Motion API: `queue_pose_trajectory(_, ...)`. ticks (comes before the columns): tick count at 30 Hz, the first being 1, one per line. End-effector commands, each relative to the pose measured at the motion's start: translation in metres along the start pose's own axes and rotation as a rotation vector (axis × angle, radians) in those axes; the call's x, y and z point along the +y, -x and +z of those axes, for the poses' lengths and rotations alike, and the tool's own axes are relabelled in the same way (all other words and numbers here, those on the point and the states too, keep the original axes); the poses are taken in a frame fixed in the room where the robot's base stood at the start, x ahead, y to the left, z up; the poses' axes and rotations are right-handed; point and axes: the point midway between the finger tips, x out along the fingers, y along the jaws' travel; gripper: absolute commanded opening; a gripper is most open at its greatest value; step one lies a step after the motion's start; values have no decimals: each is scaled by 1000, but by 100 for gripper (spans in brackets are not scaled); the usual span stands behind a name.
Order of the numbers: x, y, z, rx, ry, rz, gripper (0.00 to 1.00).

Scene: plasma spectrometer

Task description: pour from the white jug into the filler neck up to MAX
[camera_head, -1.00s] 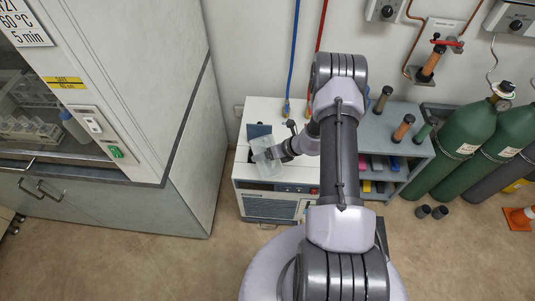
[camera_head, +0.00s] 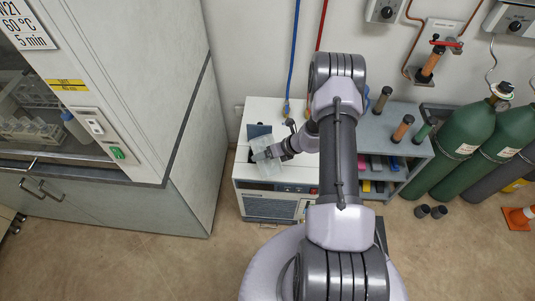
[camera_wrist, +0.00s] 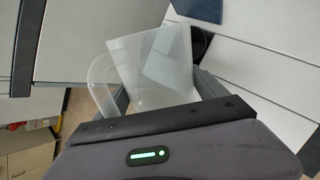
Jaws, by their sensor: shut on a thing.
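The white jug (camera_head: 266,152) is translucent and sits at the end of my arm, over the top of the white chiller unit (camera_head: 284,210). In the wrist view the jug (camera_wrist: 150,58) fills the space between my fingers and looks tilted. Its handle loop shows on the left. My gripper (camera_head: 277,151) is shut on the jug; it also shows in the wrist view (camera_wrist: 162,98). A dark round opening (camera_wrist: 200,42), perhaps the filler neck, shows just beyond the jug's right edge, partly hidden by it. The liquid level and MAX mark cannot be made out.
A tall grey oven cabinet (camera_head: 160,90) stands close on the left. A grey shelf unit (camera_head: 405,150) with small cylinders on top is to the right. Green gas cylinders (camera_head: 470,135) stand farther right. Blue and red hoses run up the wall behind.

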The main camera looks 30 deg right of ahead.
Motion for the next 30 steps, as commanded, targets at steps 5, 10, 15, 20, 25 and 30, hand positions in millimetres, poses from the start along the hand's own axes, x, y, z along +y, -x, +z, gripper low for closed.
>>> queue_pose_trajectory(5, 0, 0, 1, -1, 0, 0, 9)
queue_pose_trajectory(10, 0, 0, 1, -1, 0, 0, 9)
queue_pose_trajectory(15, 0, 1, 2, 3, -2, 0, 9)
queue_pose_trajectory(20, 2, 4, 4, 27, -13, 2, 9)
queue_pose_trajectory(25, 2, 4, 4, 44, -22, 1, 9)
queue_pose_trajectory(30, 2, 3, 4, 47, -23, 1, 9)
